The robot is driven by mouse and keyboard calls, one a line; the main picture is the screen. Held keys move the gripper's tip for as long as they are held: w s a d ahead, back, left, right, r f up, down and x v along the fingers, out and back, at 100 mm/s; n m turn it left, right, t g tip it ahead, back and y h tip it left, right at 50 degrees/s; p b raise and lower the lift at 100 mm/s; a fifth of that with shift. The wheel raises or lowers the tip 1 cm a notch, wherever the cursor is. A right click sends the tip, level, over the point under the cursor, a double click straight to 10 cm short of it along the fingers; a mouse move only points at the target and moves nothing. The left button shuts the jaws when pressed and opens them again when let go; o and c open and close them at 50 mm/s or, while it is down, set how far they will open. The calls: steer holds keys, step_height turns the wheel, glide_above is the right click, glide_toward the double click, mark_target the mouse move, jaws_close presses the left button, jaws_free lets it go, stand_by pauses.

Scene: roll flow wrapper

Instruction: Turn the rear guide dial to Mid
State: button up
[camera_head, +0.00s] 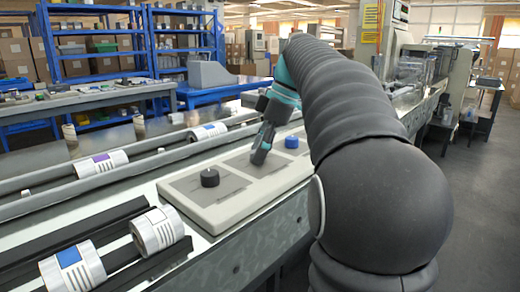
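A pale control panel (215,215) lies along the machine's near edge with grey plates set in it. A black dial (209,177) stands on its left plate. A blue dial (291,141) stands on the plate towards its far right end. My gripper (260,158) points down over the middle plate, between the two dials, and appears apart from both. Whatever lies directly under its fingers is hidden. The fingers are small and seen from the side, so I cannot tell whether they are open or shut. The plate markings are too small to read, so which dial is the rear guide one is unclear.
Blue shelving (150,50) stands behind. The floor (470,210) at right is open.

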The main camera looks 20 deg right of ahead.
steer(key=c, duration=1)
steer(key=shift+o, duration=0.2)
